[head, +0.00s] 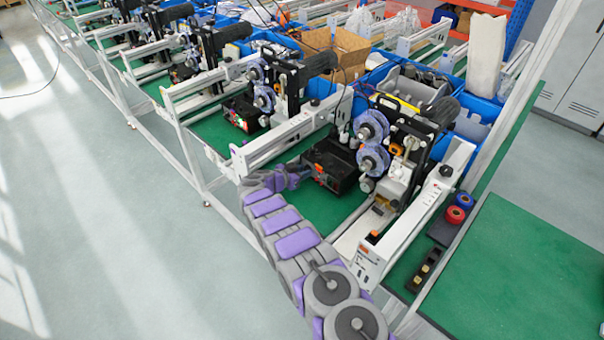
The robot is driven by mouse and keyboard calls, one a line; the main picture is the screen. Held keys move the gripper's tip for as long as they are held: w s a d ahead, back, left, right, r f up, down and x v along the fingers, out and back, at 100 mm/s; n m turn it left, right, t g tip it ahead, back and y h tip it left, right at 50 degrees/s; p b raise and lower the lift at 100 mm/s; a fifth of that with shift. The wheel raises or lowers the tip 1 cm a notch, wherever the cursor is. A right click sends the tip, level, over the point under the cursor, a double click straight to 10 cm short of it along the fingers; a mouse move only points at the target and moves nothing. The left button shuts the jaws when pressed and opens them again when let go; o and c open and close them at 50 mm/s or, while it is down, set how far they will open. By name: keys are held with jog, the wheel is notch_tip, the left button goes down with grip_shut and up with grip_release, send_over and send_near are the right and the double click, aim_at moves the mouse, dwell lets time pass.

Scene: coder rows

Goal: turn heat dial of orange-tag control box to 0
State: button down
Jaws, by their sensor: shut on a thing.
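The black control box (338,172) with an orange tag (317,168) stands on the green bench top beside the nearest coder machine. My gripper (303,171) is at the front left face of this box, at the end of my purple and grey arm. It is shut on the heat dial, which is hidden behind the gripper. The dial's setting and the box's display cannot be read from here.
The coder (405,150) with its blue reels stands right of the box. White rails (285,138) run along both sides of this bay. Another control box (241,114) with a lit display sits further back. Open floor (130,220) lies left of the bench.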

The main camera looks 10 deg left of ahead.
jog(key=shift+a, duration=0.1)
dwell(0.6)
jog(key=c, duration=1.1)
grip_release()
jog(key=shift+r, duration=0.1)
jog(key=p+v, duration=0.2)
jog(key=v, duration=1.5)
jog(key=shift+a+p, duration=0.35)
jog(key=shift+a, duration=0.05)
jog(key=shift+w, duration=0.1)
